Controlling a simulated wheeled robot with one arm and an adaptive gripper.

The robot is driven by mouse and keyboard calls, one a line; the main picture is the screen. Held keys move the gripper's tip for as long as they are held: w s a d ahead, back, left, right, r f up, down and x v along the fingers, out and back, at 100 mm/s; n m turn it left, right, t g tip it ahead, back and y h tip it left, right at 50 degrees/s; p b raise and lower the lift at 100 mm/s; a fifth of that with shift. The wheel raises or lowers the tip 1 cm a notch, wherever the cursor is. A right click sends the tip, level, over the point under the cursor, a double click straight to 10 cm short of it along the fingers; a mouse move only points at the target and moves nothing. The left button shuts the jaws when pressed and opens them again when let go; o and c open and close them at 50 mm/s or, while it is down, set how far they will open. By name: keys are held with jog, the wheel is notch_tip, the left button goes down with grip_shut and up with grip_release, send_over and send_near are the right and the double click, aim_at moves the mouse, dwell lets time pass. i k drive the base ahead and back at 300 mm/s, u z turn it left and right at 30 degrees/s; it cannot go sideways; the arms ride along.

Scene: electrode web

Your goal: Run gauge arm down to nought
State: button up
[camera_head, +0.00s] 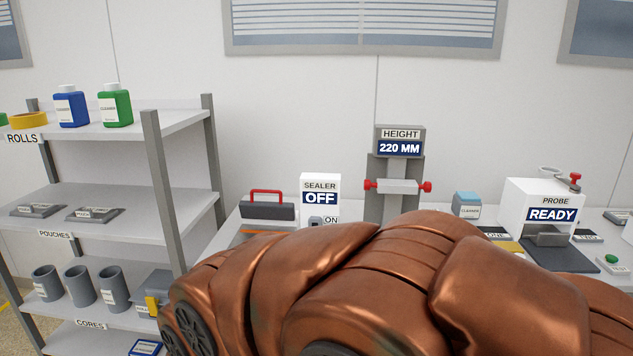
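The height gauge (402,205) stands on the bench near the middle, a grey column with a display (399,149) reading HEIGHT 220 MM. Its gauge arm (397,187) is a light grey horizontal bar with red knobs at both ends, high on the column just under the display. My copper-coloured arm fills the lower front and hides the gauge's foot and much of the bench. My gripper is not recognisable in this view.
Left of the gauge are a sealer (320,190) showing OFF and a red-handled tool (266,205). Right are a cleaner tub (466,205) and a probe unit (542,210) showing READY. A shelf rack (165,200) with bottles, pouches and cores stands at left.

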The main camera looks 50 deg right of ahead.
aim_at(382, 186)
jog(key=z, duration=0.25)
jog(key=i, duration=0.95)
jog(key=z, duration=0.55)
